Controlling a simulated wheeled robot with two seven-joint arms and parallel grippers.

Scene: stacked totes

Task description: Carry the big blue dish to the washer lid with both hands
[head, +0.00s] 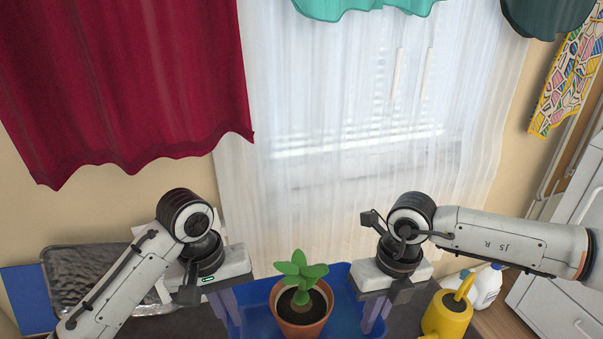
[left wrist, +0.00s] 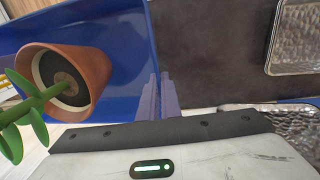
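The big blue dish (head: 255,291) is a wide blue tray in front of me at the bottom of the head view. It also shows at the upper left of the left wrist view (left wrist: 115,25). A potted green plant in a terracotta pot (head: 301,318) stands in it. My left gripper (head: 228,308) is at the dish's left rim, its fingers (left wrist: 156,97) close together with the rim between them. My right gripper (head: 376,312) is at the right rim, fingers pointing down and close about it. The dish's near side is cut off. I cannot make out the washer lid.
A yellow watering can (head: 447,316) stands just right of my right gripper, with a white bottle (head: 486,287) behind it. A hammered metal tray (head: 90,270) and a blue panel (head: 27,298) are at left. White drawers (head: 565,310) stand at right. A curtained window is behind.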

